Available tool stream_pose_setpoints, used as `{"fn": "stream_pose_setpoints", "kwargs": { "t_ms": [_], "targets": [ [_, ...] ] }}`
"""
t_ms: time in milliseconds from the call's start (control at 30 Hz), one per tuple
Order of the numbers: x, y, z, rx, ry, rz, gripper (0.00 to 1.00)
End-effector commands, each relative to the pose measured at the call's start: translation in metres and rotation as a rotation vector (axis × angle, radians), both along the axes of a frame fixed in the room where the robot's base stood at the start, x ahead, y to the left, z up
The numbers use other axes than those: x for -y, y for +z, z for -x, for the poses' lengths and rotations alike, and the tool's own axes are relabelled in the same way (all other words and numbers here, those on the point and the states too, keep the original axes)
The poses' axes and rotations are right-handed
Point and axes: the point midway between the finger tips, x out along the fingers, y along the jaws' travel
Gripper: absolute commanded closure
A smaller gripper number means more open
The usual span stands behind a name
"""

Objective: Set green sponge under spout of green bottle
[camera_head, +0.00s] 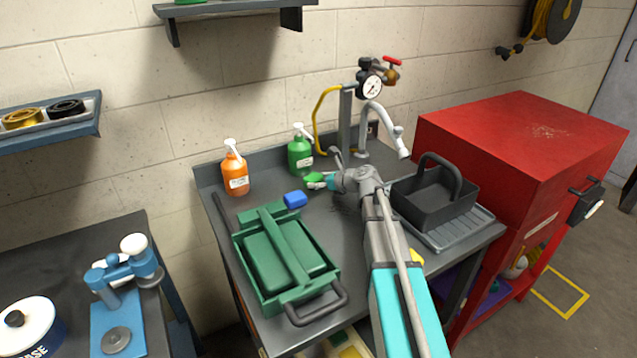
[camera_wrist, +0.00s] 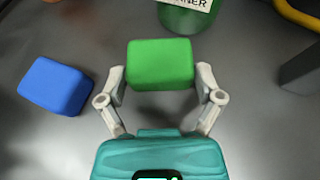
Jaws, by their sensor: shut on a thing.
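The green sponge (camera_wrist: 160,64) is between the two fingers of my gripper (camera_wrist: 160,82) in the wrist view, and the fingers are shut on its sides. In the head view the green sponge (camera_head: 314,180) shows at the tip of my gripper (camera_head: 322,181), just in front of the green bottle. The green bottle (camera_head: 300,154) has a white pump top and stands upright near the wall. Its lower part (camera_wrist: 190,20) shows at the top of the wrist view, beyond the sponge and to the right. Its spout is out of the wrist view.
A blue sponge (camera_head: 295,199) lies left of my gripper. An orange bottle (camera_head: 235,172) stands further left. A green toolbox (camera_head: 246,261) fills the front left of the bench. A dark caddy (camera_head: 420,206) stands right of my arm, and a tap (camera_head: 398,143) stands at the back.

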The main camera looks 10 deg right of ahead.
Motion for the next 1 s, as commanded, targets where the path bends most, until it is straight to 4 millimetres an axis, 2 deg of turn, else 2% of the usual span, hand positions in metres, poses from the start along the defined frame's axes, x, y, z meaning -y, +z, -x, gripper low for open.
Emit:
{"fn": "stream_pose_setpoints", "kwargs": {
  "t_ms": [267, 300, 367, 1000],
  "targets": [
    [-0.0002, -0.0038, 0.0001, 0.000, 0.000, 0.000, 0.41],
    [-0.0002, -0.0032, 0.0001, 0.000, 0.000, 0.000, 0.12],
    [-0.0003, -0.0027, 0.0000, 0.000, 0.000, 0.000, 0.01],
    [0.0007, 0.0024, 0.0014, 0.000, 0.000, 0.000, 0.00]
  ]
}}
